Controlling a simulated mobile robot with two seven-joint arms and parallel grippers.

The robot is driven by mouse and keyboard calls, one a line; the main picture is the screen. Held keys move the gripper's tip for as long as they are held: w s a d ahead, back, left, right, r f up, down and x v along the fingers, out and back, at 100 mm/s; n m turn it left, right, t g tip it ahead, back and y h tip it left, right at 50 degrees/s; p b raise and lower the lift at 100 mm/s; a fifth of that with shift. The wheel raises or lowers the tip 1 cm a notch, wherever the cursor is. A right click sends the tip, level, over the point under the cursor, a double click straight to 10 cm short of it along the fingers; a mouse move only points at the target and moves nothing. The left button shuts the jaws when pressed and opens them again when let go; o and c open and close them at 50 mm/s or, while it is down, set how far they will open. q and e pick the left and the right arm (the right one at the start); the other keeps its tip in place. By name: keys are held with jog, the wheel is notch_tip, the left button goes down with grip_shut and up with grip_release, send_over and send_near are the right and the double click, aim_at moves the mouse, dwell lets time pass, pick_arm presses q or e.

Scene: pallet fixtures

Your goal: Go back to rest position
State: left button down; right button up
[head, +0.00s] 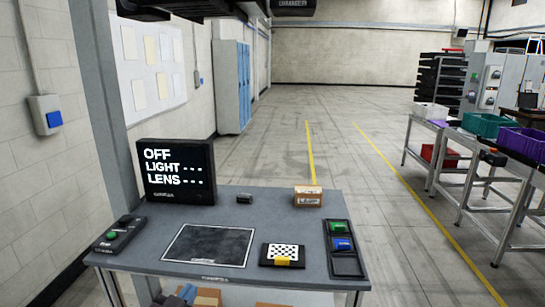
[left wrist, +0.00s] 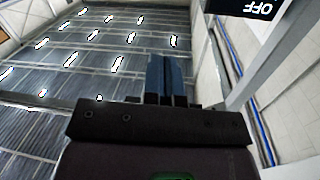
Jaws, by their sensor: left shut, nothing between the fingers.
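My left gripper (head: 186,293) shows at the bottom edge of the head view, low in front of the table's near edge. Its blue fingers are together and empty. In the left wrist view the closed fingers (left wrist: 166,78) point toward the ceiling lights and the far wall, with nothing between them. My right gripper is in neither view.
The grey table (head: 272,215) holds a black display (head: 177,172) reading OFF, LIGHT, LENS, a dark mat (head: 208,245), a checkered card (head: 283,251), a small box (head: 308,196), a green-button box (head: 118,234) and a two-button panel (head: 344,248). Benches with bins (head: 487,125) stand right.

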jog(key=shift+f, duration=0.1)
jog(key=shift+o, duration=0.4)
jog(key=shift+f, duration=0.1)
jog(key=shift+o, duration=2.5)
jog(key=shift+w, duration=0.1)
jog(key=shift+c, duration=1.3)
pick_arm(q)
jog(key=s+a+f+n+g+y, duration=0.1)
jog(key=s+a+f, duration=0.4)
jog(key=s+f, duration=0.5)
jog(key=s+a+f+n+g+y, duration=0.2)
jog(key=s+a+f+g, duration=0.2)
jog(key=s+f, duration=0.6)
jog(key=shift+s+a+f+y, duration=0.3)
jog(key=shift+s+a+y, duration=0.1)
jog(key=shift+s, duration=0.6)
